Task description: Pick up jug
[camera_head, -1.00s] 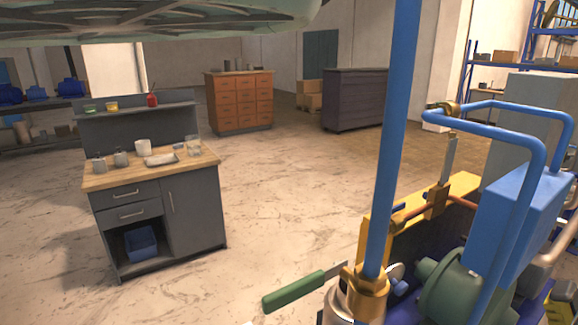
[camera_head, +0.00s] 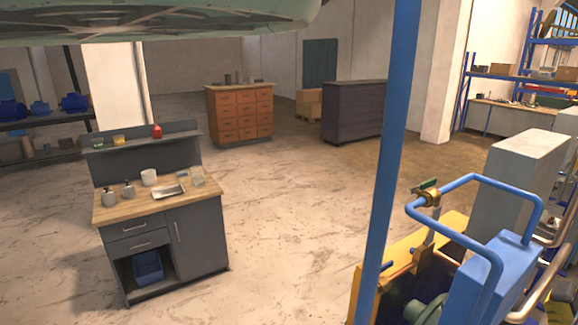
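No vessel can be picked out for certain as the jug. A white pot-like vessel (camera_head: 149,177) stands on the wooden top of a grey workbench (camera_head: 162,209) at the left. A clear glass vessel (camera_head: 197,175) stands near the right end of the same top. Either is too small to show a handle or spout clearly. Two small grey bottles (camera_head: 118,192) stand at the left of the top, and a shallow metal tray (camera_head: 169,190) lies between the vessels. My gripper is not in view.
A blue post (camera_head: 388,150) and blue-piped machinery (camera_head: 480,250) fill the right foreground. A wooden drawer cabinet (camera_head: 239,112) and a dark cabinet (camera_head: 355,110) stand farther back. Open floor (camera_head: 290,220) lies right of the workbench. A red item (camera_head: 157,131) sits on its upper shelf.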

